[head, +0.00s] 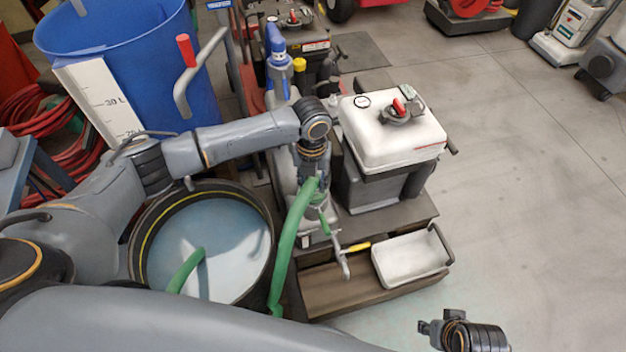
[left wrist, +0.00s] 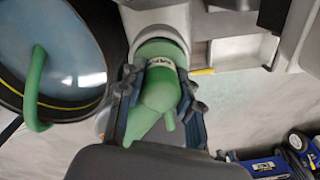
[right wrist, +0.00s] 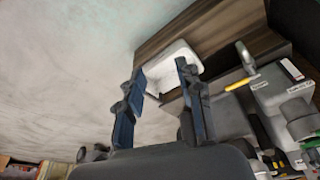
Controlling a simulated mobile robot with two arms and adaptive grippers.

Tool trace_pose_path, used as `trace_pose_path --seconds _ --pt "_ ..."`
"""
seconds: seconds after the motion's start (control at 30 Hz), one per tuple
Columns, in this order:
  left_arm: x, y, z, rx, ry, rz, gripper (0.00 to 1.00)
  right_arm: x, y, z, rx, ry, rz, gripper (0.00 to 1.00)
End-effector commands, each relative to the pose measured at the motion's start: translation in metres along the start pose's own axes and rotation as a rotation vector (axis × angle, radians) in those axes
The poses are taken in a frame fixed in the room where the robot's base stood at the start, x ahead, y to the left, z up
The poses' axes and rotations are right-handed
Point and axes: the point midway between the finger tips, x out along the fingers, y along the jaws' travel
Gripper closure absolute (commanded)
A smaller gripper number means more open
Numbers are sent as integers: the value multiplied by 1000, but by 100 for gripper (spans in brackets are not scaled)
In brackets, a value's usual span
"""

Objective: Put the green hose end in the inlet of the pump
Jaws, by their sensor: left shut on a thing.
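The green hose (head: 290,235) rises out of a round black-rimmed tub to my left gripper (head: 318,190). In the left wrist view my left gripper (left wrist: 160,95) is shut on the green hose end (left wrist: 158,88), which has a white label. The end points at the pale pump body (left wrist: 158,20) and meets a green ring at its face. I cannot tell how deep it sits, as the joint is partly hidden. In the head view my arm hides much of the pump. My right gripper (head: 430,328) is open and empty; its parted fingers show in the right wrist view (right wrist: 160,85).
The tub (head: 262,215) holds pale liquid, with a hose loop in it. A wooden tray (head: 330,285) holds a white bin (head: 412,258) and a yellow-handled tool (head: 356,246). A white-topped tank (head: 395,140) stands behind. A blue barrel (head: 130,60) is at left.

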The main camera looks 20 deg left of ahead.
Motion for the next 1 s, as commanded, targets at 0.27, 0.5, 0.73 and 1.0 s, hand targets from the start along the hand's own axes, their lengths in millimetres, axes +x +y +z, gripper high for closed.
trace_pose_path --seconds 0.27,0.5,0.73,1.0 --pt "6 0 0 0 0 0 100 -6 0 1 1 -2 0 63" --pt "9 0 0 0 -1 0 62 -13 0 2 2 -3 -1 63" --pt "9 0 0 0 0 0 39 -14 0 1 2 1 -1 63" --pt "4 0 0 0 0 -1 39 -12 1 -3 -1 7 1 63"
